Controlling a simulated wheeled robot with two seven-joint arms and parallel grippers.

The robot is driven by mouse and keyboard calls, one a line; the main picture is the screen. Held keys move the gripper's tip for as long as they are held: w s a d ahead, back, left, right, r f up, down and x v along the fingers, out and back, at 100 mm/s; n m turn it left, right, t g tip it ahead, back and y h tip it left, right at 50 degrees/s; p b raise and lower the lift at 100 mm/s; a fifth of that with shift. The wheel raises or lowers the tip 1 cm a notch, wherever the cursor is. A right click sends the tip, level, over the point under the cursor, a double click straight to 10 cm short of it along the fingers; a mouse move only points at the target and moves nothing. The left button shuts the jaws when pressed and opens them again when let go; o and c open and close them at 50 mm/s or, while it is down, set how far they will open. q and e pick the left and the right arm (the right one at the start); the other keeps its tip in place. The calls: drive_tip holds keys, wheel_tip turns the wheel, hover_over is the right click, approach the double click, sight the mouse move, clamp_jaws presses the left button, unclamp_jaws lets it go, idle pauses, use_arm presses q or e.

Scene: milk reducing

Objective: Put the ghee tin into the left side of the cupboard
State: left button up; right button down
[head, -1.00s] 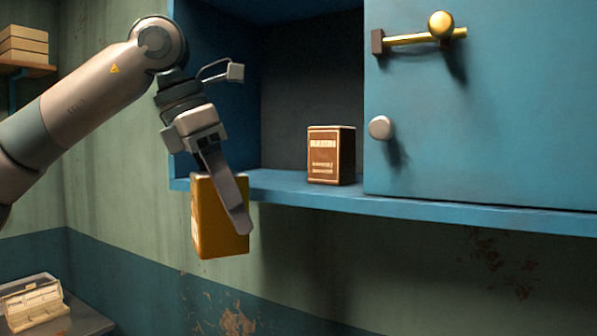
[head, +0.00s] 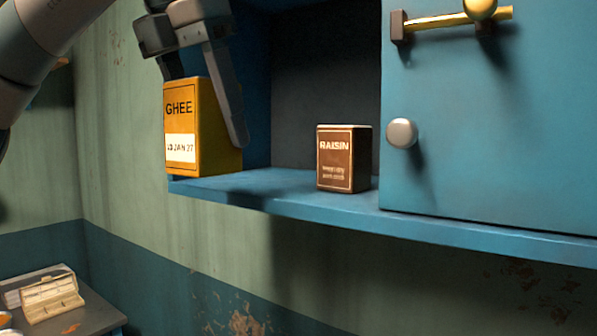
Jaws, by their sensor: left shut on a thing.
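The ghee tin (head: 182,122) is a yellow-orange box labelled GHEE with a white date strip. My left gripper (head: 208,105) is shut on it from above, one finger along its right side. The tin is upright at the left front corner of the blue cupboard (head: 285,192), its base about level with the shelf edge. I cannot tell whether it touches the shelf. The cupboard's left side is open; its back left is partly hidden by the gripper and tin. My right gripper is not in view.
A brown raisin box (head: 343,160) stands on the shelf right of the tin. A blue door (head: 490,130) with a round knob (head: 401,133) and brass bolt (head: 455,20) covers the right side. A small table (head: 85,318) with a cream box (head: 50,295) is at lower left.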

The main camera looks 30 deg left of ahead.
use_arm(q)
drive_tip(key=w+d+p, duration=0.2)
drive_tip(key=w+p, duration=0.5)
drive_tip(key=w, duration=1.1)
drive_tip(key=shift+d, duration=0.25)
drive_tip(key=shift+f, duration=0.15)
drive_tip(key=shift+w+f+p, duration=0.1)
drive_tip(key=shift+f+p, duration=0.65)
drive_tip(key=shift+f, duration=0.85)
drive_tip(key=shift+f, duration=0.1)
